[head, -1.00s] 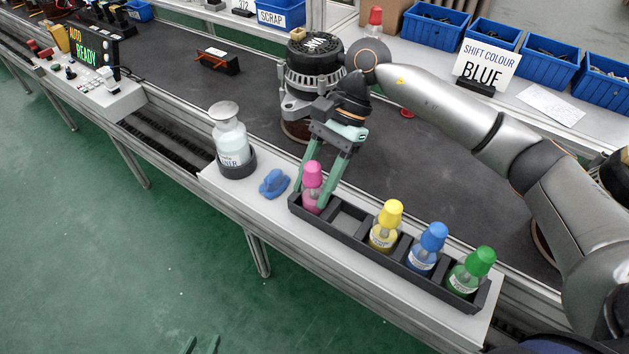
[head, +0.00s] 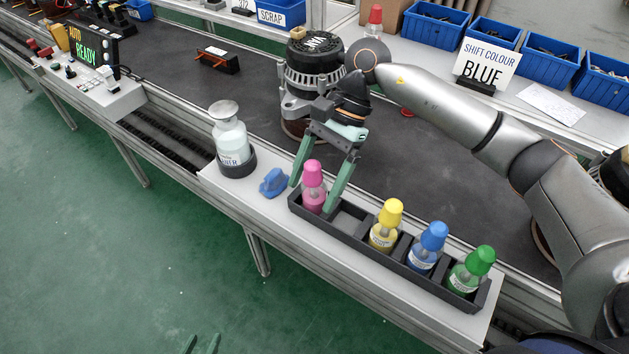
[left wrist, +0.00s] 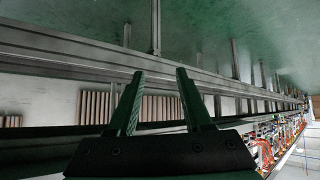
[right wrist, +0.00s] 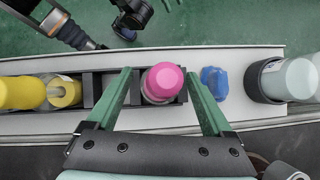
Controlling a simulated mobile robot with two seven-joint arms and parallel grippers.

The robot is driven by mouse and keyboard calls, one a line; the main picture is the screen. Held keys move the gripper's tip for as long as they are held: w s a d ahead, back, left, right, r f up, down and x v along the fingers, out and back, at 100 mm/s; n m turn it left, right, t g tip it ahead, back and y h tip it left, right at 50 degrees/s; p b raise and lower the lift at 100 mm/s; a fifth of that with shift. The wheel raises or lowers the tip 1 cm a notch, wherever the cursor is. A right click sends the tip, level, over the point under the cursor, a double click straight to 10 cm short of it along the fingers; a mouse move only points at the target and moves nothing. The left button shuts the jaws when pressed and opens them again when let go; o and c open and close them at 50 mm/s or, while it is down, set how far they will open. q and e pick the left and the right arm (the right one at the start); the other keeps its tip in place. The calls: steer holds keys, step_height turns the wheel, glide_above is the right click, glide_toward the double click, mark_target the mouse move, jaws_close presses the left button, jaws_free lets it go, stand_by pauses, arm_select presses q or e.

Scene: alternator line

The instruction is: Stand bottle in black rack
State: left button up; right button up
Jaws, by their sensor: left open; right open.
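The black rack (head: 388,258) stands on the white ledge in the head view. The pink-capped bottle (head: 313,187) is upright in its leftmost compartment; it also shows in the right wrist view (right wrist: 162,83). The compartment beside it is empty. Yellow-capped (head: 387,226), blue-capped (head: 428,247) and green-capped (head: 471,271) bottles stand in the others. My right gripper (head: 312,196) is open, its fingers on either side of the pink bottle with gaps. My left gripper (left wrist: 160,75) is open and empty, away from the rack; its tips show at the head view's bottom edge (head: 202,343).
An alternator (head: 312,75) is on the belt behind. A red-capped bottle (head: 374,18) stands on the back shelf by the "BLUE" sign (head: 484,66).

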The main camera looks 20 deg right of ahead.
steer(key=shift+v, duration=0.75)
arm_select(q)
steer(key=shift+w+d+r+h, duration=0.15)
steer(key=shift+d+r, duration=0.4)
steer(key=shift+w+d+r+h, duration=0.15)
steer(key=shift+d+r, duration=0.35)
arm_select(e)
steer(key=v, duration=1.1)
